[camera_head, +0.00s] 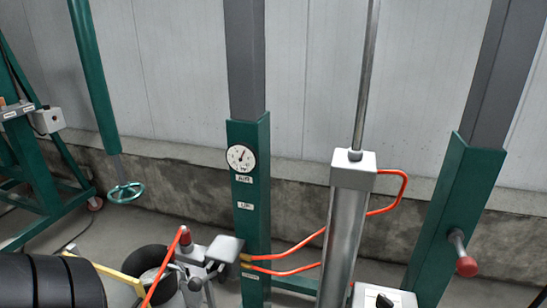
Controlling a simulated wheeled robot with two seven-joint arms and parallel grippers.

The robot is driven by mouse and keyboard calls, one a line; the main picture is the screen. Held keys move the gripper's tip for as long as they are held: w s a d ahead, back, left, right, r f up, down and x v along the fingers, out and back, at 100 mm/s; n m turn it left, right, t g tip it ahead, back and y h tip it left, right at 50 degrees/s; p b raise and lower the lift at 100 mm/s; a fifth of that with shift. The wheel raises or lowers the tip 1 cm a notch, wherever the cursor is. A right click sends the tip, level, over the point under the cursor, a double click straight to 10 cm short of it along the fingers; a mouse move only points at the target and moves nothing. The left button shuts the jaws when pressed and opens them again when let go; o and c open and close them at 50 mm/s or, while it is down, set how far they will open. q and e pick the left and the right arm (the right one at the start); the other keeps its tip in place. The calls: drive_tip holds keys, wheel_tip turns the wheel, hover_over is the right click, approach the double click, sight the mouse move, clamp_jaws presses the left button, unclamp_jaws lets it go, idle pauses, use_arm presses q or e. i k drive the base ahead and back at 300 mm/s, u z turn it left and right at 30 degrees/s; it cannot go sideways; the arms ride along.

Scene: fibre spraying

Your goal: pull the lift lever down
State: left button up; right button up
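A lever with a red rounded end (466,264) sticks out from the green post (455,215) at the right. Its shaft slopes down toward the lower right. A second red-tipped part (185,237) stands upright on a light metal fitting at the lower left. No label shows which of these is the lift lever. Neither of my grippers is in view, and nothing is seen touching either red part.
A gauge (241,158) sits on the middle green post (249,215). Orange hoses (300,245) run to a silver cylinder (345,240). A white box with a black knob (384,299) is at the bottom. Black ribbed rolls (45,282) fill the lower left. A green handwheel (125,193) hangs at the left.

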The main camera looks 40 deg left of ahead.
sight(195, 284)
drive_tip(key=u, duration=1.05)
drive_tip(key=k, duration=0.2)
drive_tip(key=u, duration=0.85)
drive_tip(key=i, duration=0.15)
